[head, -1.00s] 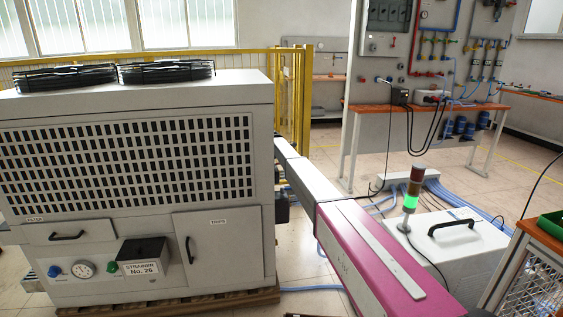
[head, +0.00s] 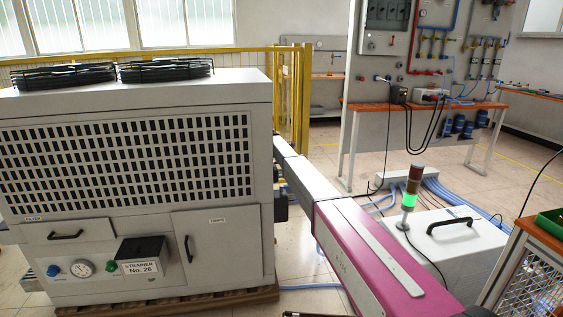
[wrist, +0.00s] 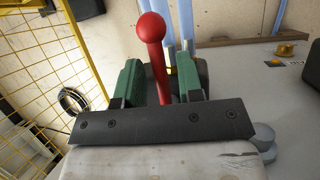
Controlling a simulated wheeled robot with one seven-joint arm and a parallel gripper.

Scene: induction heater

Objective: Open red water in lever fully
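A red lever (wrist: 153,50) with a round ball knob shows in the wrist view, standing up between the two green fingers of my gripper (wrist: 158,80). The fingers are apart, one on each side of the lever's shaft. A gap shows on the left of the shaft; the right finger is closer to it. The knob reaches beyond the fingertips. The lever's base is hidden behind the dark bar of my gripper. I cannot make out my gripper or this lever in the head view.
In the head view, a large grey cabinet (head: 100,230) fills the left. A white box with a black handle (head: 455,250) and a signal tower lit green (head: 410,190) stand at the right. A yellow mesh fence (wrist: 35,60) is at the left in the wrist view.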

